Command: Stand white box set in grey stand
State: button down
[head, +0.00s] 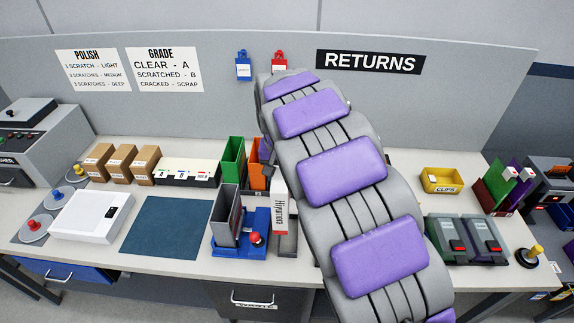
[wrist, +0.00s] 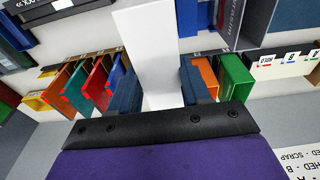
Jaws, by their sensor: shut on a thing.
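In the head view my arm hides the gripper.
A blue base with dark grey upright plates (head: 226,212) and a red knob (head: 257,238) stands close left of the box. Green (head: 233,160) and orange (head: 256,176) bins are behind. A blue mat (head: 165,228) lies clear on the left. Grey devices (head: 466,240) stand right.

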jog(key=shift+d+f, duration=0.4)
jog(key=shift+d, duration=0.1)
jog(key=shift+f+b, duration=0.95)
jog(key=shift+f, duration=0.85)
jog(key=d, duration=0.3)
jog(key=shift+s+d+r, duration=0.1)
jog(key=shift+d, duration=0.05)
dwell(0.3)
